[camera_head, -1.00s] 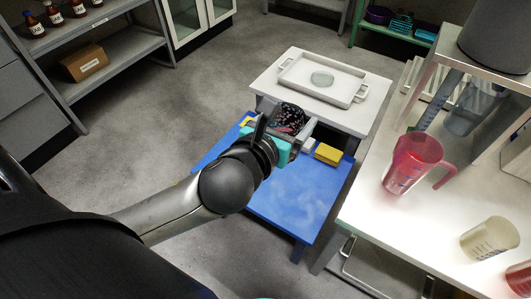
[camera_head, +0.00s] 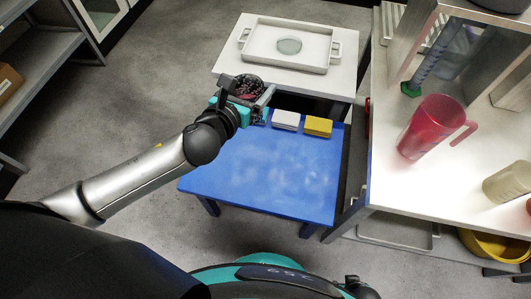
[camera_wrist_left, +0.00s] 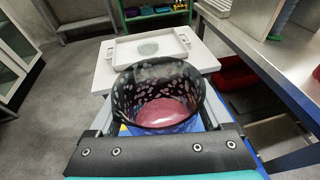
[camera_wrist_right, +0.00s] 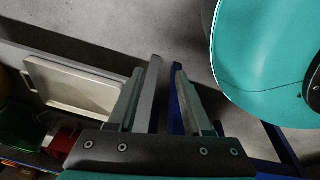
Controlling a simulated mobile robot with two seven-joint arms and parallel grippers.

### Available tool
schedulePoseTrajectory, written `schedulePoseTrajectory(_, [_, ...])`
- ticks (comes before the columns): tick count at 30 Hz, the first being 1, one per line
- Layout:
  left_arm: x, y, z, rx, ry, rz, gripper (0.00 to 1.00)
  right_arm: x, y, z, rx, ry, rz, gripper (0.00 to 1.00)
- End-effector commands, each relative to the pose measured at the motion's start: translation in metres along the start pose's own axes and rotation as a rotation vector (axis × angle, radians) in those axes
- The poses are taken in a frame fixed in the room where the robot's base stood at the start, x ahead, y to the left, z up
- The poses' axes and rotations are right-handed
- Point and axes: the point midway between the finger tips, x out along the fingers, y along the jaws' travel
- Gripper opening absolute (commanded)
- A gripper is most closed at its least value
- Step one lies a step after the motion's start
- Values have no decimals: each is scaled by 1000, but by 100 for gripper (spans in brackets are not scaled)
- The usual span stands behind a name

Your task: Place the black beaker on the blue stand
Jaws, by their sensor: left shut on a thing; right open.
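The black beaker (camera_head: 245,84) is dark with pale speckles, and its open mouth shows a reddish inside in the left wrist view (camera_wrist_left: 160,97). My left gripper (camera_head: 246,100) is shut on the beaker, one finger on each side, and holds it roughly upright. The blue stand (camera_head: 262,175) is a low blue table with a wide bare top. The beaker shows over its far left part in the head view; its height above the top is hard to tell. My right gripper (camera_wrist_right: 163,100) is open and empty, low beside my teal base, away from the beaker.
A white sponge-like block (camera_head: 286,120) and a yellow one (camera_head: 318,126) lie along the stand's far edge. Behind is a white table (camera_head: 228,62) with a white tray (camera_head: 262,57). On the right, a bench (camera_head: 400,185) holds a red jug (camera_head: 424,127). The stand's near part is clear.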

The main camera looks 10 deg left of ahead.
Motion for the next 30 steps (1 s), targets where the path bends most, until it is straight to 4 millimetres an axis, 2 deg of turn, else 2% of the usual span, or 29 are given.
schedulePoseTrajectory(1, [8,-1,-13,15,1,-26,11,2,-1,-3,0,2,-1,50])
schedulePoseTrajectory(6, [26,-8,-52,40,4,-119,11,1,-5,-12,1,4,-5,50])
schedulePoseTrajectory(10, [32,-11,-75,52,2,-169,11,0,-6,-16,2,6,-7,50])
schedulePoseTrajectory(20, [37,-12,-94,65,-1,-210,11,-1,-9,-24,3,9,-10,50])
schedulePoseTrajectory(30, [43,-13,-115,64,-1,-209,11,-13,-21,-54,8,15,-26,50])
